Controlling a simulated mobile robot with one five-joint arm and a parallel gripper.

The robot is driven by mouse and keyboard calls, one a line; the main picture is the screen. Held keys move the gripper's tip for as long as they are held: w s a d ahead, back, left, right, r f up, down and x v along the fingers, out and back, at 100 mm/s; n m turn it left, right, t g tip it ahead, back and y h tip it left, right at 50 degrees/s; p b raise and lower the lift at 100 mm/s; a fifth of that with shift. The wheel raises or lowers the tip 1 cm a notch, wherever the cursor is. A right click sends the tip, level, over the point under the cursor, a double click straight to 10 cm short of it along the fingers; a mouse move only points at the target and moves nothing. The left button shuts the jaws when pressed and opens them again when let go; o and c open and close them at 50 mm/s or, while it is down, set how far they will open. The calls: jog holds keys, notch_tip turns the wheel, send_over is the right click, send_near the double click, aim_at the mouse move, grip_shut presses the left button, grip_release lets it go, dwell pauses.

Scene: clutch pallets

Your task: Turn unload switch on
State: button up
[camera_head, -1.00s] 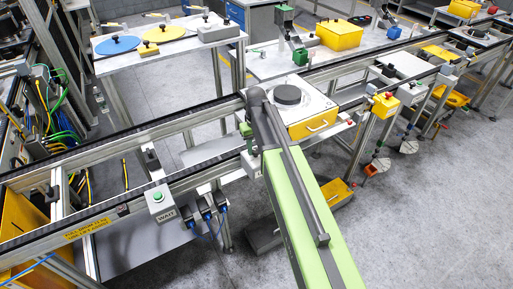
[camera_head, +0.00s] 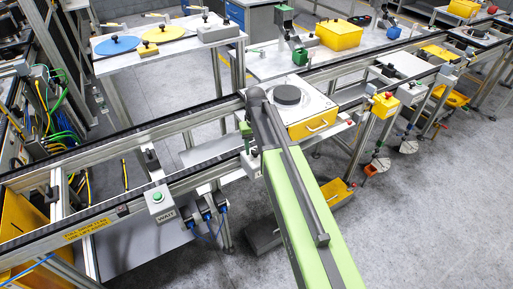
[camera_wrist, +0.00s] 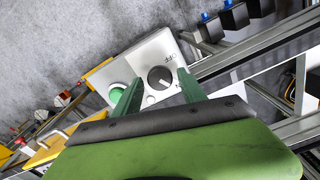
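The switch box in the wrist view is a white box (camera_wrist: 150,60) with a green round button (camera_wrist: 117,92) and a black round knob (camera_wrist: 160,78). The label OFF stands beside the knob; a second label is partly hidden by my right finger. A light mark shows on the knob, on the side away from OFF. My gripper (camera_wrist: 159,80) is open, with its two green fingers on either side of the knob. I cannot tell whether they touch it. In the head view, the white box (camera_head: 251,166) is partly hidden by my arm, and one green finger shows above it.
A WAIT box (camera_head: 160,199) with a green button is on the rail to the left. A white-topped unit with a yellow drawer front (camera_head: 313,126) stands just right of my arm. Blue plugs (camera_head: 207,213) hang below the rail.

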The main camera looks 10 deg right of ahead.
jog(key=shift+o, duration=0.5)
notch_tip(320, 180, up, 18)
jog(key=p, duration=1.7)
jog(key=shift+f, duration=0.25)
jog(key=shift+s+f, duration=0.1)
jog(key=b, duration=0.7)
send_over(257, 152)
notch_tip(257, 152, down, 8)
jog(key=s+f+b, duration=0.9)
jog(key=s, duration=0.4)
jog(key=shift+s+b, duration=0.25)
jog(key=shift+b, duration=0.15)
jog(key=shift+d, duration=0.1)
